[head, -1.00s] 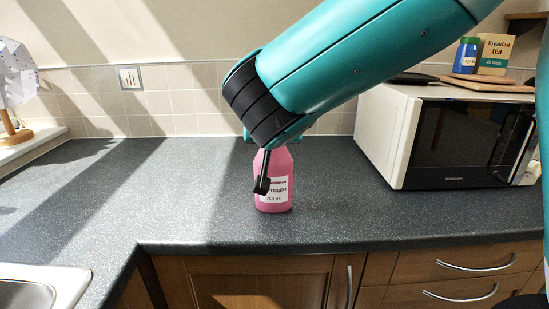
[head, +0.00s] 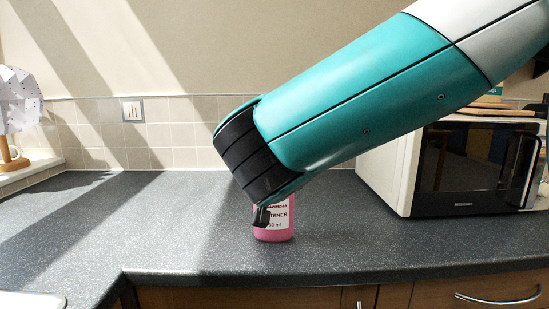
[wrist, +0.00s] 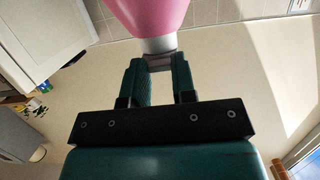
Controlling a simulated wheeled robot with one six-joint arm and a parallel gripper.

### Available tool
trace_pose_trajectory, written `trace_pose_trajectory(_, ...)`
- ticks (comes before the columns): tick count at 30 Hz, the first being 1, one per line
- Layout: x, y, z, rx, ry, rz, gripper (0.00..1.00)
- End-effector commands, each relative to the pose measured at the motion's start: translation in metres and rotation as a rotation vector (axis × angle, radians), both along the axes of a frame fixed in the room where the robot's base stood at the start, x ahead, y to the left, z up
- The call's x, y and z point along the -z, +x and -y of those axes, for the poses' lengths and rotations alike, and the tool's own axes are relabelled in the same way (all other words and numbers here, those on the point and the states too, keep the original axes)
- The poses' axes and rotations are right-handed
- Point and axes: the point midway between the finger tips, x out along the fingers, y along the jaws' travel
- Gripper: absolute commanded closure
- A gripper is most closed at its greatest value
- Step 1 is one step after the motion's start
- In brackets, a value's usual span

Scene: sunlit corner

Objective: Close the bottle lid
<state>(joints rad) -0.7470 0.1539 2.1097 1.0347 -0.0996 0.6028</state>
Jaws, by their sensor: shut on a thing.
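The pink bottle (head: 274,233) stands upright on the dark counter, with a white label facing me. My arm hides its upper part in the head view. In the wrist view, the bottle (wrist: 150,15) fills the top, with its pale neck (wrist: 159,44) pointing toward my gripper (wrist: 160,66). The fingers are on both sides of a small grey lid (wrist: 160,61) at the end of the neck and are shut on it. I cannot tell how tightly the lid sits on the neck. One dark tip of my gripper (head: 262,216) shows in front of the bottle in the head view.
A microwave (head: 465,165) stands on the counter to the right, with boards on top. A lamp (head: 15,110) is at the far left, and a sink edge (head: 35,301) at the lower left. The counter (head: 150,230) left of the bottle is clear.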

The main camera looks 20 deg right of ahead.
Motion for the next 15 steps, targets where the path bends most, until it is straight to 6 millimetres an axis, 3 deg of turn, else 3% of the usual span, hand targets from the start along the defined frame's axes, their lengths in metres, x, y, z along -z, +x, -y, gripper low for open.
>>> trace_pose_trajectory(1, 0.0008, 0.0, -0.0003, -0.001, 0.0, -0.002, 0.73)
trace_pose_trajectory(4, 0.0007, 0.0, -0.0001, 0.0, 0.0, -0.002, 0.5)
trace_pose_trajectory(15, -0.0008, -0.0044, -0.0021, -0.002, 0.001, -0.001, 0.49)
